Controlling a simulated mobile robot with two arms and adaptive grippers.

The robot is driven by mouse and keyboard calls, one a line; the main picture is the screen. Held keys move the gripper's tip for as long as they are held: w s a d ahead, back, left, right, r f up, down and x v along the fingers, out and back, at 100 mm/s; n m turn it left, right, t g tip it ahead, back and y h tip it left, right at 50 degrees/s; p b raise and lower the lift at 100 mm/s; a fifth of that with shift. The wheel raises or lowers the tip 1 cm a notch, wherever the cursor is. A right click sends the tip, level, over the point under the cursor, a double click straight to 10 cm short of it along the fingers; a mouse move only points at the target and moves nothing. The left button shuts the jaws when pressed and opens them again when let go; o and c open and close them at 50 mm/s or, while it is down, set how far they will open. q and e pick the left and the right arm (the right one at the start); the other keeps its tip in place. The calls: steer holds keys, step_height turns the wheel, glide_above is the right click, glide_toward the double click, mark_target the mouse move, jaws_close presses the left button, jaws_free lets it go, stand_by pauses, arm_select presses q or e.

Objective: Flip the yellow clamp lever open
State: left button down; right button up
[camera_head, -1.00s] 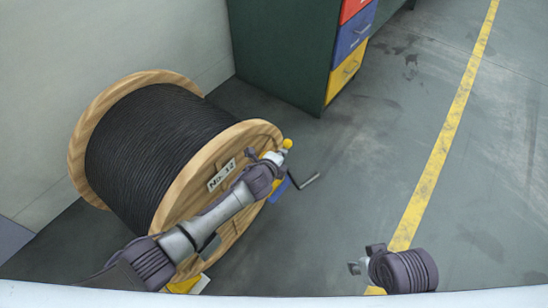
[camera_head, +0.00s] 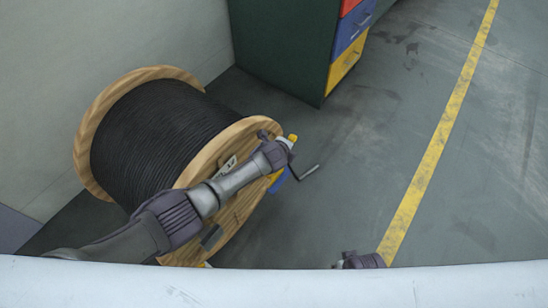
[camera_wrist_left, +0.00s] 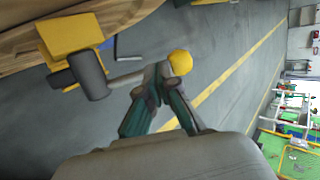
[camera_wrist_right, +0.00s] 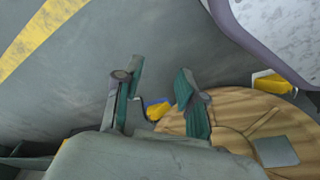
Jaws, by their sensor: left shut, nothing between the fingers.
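The clamp has a yellow block (camera_wrist_left: 72,36) beside the reel's wooden rim in the left wrist view, with a grey pivot cylinder (camera_wrist_left: 88,75) in front. Its lever has a grey rod and a yellow ball knob (camera_wrist_left: 181,62); the knob also shows in the head view (camera_head: 293,138). My left gripper (camera_wrist_left: 158,72) is shut and empty, its fingertips at the rod close beside the knob. I cannot tell whether they touch. It covers part of the lever. My right gripper (camera_wrist_right: 156,82) is open and empty, low in the head view (camera_head: 346,258), away from the lever.
A wooden reel (camera_head: 252,128) wound with black cable (camera_head: 150,140) stands at left. A crank handle (camera_head: 305,172) sticks out near the clamp. A dark green cabinet (camera_head: 275,50) with coloured drawers stands behind. The floor to the right is clear, with a yellow line (camera_head: 430,165).

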arm_select(q)
steer(key=shift+d+b+x, duration=0.25)
steer(key=shift+b+x, duration=1.45)
arm_select(e)
step_height(320, 180, up, 13)
steer(key=w, duration=0.2)
steer(key=shift+d+f+t, duration=0.15)
steer(key=shift+f+t, duration=0.05)
steer(key=shift+t, duration=0.2)
arm_select(q)
steer(key=shift+s, duration=0.15)
steer(key=shift+s, duration=0.1)
steer(key=v, duration=1.1)
steer(key=shift+s+r, duration=0.2)
steer(key=shift+r, duration=0.1)
steer(key=shift+s, duration=0.1)
